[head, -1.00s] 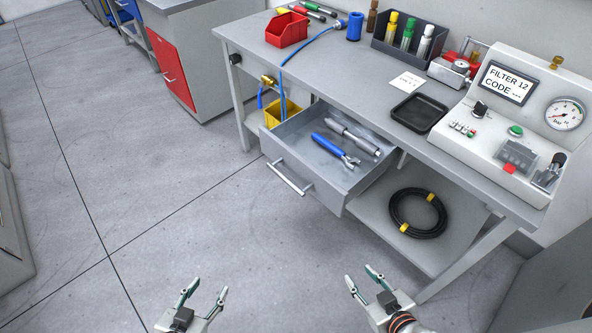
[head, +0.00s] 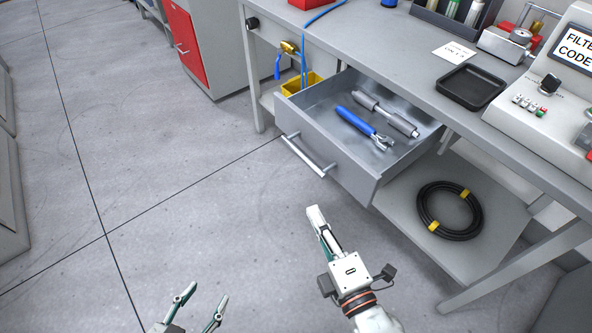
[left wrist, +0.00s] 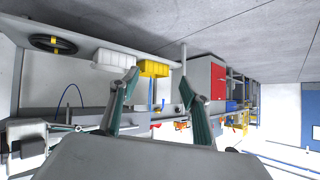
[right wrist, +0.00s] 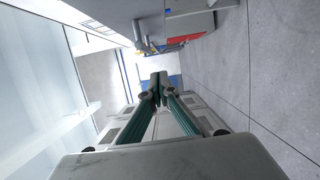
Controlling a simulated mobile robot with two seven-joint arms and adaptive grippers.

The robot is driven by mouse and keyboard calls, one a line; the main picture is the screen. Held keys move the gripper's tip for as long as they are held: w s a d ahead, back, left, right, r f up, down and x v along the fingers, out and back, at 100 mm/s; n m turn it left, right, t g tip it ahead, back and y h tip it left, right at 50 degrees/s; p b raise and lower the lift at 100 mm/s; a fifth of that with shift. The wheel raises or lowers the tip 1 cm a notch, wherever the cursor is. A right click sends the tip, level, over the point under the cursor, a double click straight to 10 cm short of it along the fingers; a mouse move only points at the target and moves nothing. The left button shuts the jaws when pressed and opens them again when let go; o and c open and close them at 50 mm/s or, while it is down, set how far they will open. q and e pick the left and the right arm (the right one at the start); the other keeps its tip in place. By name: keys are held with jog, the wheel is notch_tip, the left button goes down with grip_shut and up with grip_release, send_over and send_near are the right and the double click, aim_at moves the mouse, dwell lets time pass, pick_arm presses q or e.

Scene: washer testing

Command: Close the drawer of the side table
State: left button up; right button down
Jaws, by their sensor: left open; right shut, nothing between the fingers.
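The grey side table's drawer (head: 331,160) stands pulled out in the head view, with its silver bar handle (head: 307,156) on the front face. My left gripper (head: 205,298) is open and empty at the bottom edge, further from the drawer. Its open fingers also show in the left wrist view (left wrist: 122,103).
A coiled black hose (head: 449,210) lies on the table's lower shelf. A yellow bin (head: 302,84) sits behind the drawer's left side. A black tray (head: 471,87) and a test panel (head: 545,100) are on the tabletop. The floor left of the drawer is clear.

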pick_arm(q)
jog(key=shift+s+a+f+p, duration=0.5)
jog(key=shift+s+p, duration=0.25)
jog(key=shift+p, duration=0.5)
pick_arm(e)
jog(key=w+a+r+n+y, duration=0.1)
jog(key=w+a+r+n, duration=0.1)
jog(key=w, duration=0.9)
jog(key=shift+w+a+n, duration=0.25)
jog(key=shift+a+n, duration=0.15)
jog(key=shift+a, duration=0.2)
pick_arm(q)
jog(key=shift+w+a+r, duration=0.1)
jog(key=shift+w, duration=0.05)
